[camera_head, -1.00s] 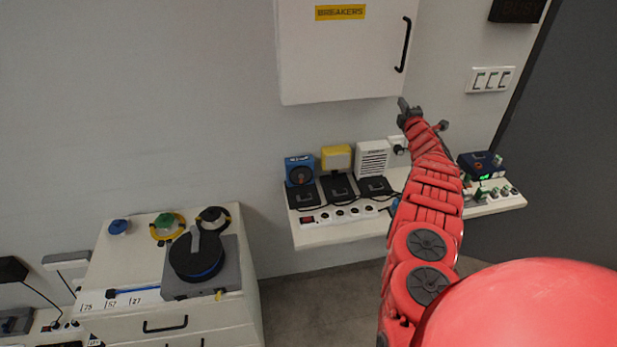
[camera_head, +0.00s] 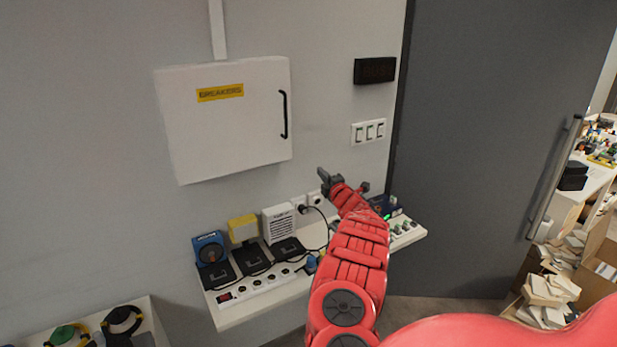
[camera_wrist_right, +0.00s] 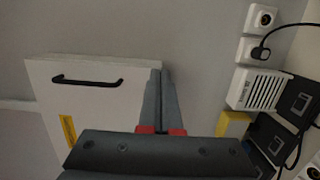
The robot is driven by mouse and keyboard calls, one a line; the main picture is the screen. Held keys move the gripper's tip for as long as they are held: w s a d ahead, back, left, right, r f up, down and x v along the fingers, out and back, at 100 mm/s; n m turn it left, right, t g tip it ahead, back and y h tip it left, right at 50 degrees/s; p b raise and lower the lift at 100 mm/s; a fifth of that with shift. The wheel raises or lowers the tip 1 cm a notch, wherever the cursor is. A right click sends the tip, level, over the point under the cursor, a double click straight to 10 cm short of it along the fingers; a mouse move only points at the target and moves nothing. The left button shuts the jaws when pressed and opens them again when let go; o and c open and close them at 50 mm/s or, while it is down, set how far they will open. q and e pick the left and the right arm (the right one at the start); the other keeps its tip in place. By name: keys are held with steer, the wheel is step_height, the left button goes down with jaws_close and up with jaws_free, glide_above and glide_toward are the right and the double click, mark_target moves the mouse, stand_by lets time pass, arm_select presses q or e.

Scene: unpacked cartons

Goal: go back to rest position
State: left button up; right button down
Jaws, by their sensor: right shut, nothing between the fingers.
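My right gripper (camera_head: 323,181) is at the end of my red right arm, in the air in front of the wall, below and to the right of the white breaker box (camera_head: 228,130). It is shut and empty. In the right wrist view its closed fingers (camera_wrist_right: 166,110) overlap the right edge of the breaker box (camera_wrist_right: 100,100), whose door is closed. Whether they touch it cannot be told. My left gripper is not in view.
Below my right arm, a wall shelf (camera_head: 240,318) carries a blue device (camera_head: 209,248), a yellow device (camera_head: 243,229), a white speaker-like box (camera_head: 279,224) and black units. A grey door (camera_head: 480,150) is at the right, with cartons (camera_head: 600,262) beyond. A cabinet top is at the lower left.

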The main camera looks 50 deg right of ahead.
steer(key=shift+s+d+f, duration=0.1)
steer(key=shift+s+d, duration=0.2)
steer(key=shift+s, duration=0.2)
steer(key=shift+s+d, duration=0.3)
steer(key=shift+s, duration=0.2)
